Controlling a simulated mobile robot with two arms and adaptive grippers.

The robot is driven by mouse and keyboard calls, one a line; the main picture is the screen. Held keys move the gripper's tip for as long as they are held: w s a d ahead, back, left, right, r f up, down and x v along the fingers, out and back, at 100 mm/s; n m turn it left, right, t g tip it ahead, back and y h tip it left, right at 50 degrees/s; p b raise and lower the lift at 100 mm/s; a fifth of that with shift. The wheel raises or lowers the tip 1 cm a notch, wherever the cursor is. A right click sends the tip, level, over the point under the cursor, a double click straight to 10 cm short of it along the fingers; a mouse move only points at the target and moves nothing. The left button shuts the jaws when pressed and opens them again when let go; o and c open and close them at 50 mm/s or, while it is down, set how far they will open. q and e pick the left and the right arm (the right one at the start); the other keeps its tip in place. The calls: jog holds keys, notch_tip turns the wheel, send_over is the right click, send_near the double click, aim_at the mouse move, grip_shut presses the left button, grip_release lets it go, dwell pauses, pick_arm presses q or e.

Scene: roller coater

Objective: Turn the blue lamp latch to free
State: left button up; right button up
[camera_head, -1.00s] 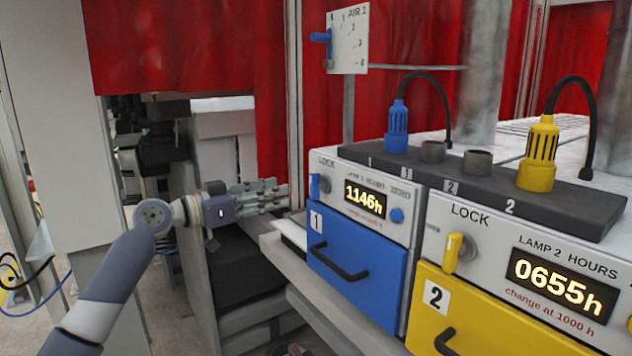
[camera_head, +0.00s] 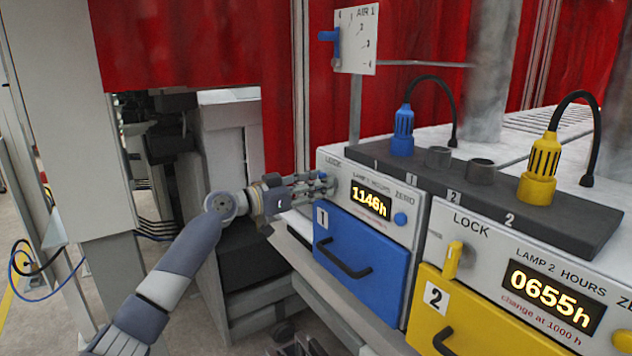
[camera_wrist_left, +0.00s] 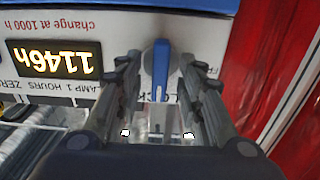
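The blue lamp latch (camera_wrist_left: 161,72) is a narrow blue handle on a round grey base on the lamp 1 panel. In the left wrist view, which shows the panel upside down, it stands upright in line with the LOCK lettering, with part of another label to its right. My left gripper (camera_wrist_left: 160,75) is open, with one finger on each side of the latch and visible gaps between. In the head view the left gripper (camera_head: 326,184) is at the panel's left end, and its fingers mostly hide the latch. My right gripper is not in view.
The lamp 1 display (camera_head: 371,201) reads 1146h, with a blue knob (camera_head: 400,219) to its right. Below is the blue drawer (camera_head: 355,258). A yellow latch (camera_head: 453,260) and yellow drawer (camera_head: 475,310) are to the right. A red curtain (camera_wrist_left: 265,60) hangs close beside the panel.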

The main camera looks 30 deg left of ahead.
pick_arm(q)
grip_shut()
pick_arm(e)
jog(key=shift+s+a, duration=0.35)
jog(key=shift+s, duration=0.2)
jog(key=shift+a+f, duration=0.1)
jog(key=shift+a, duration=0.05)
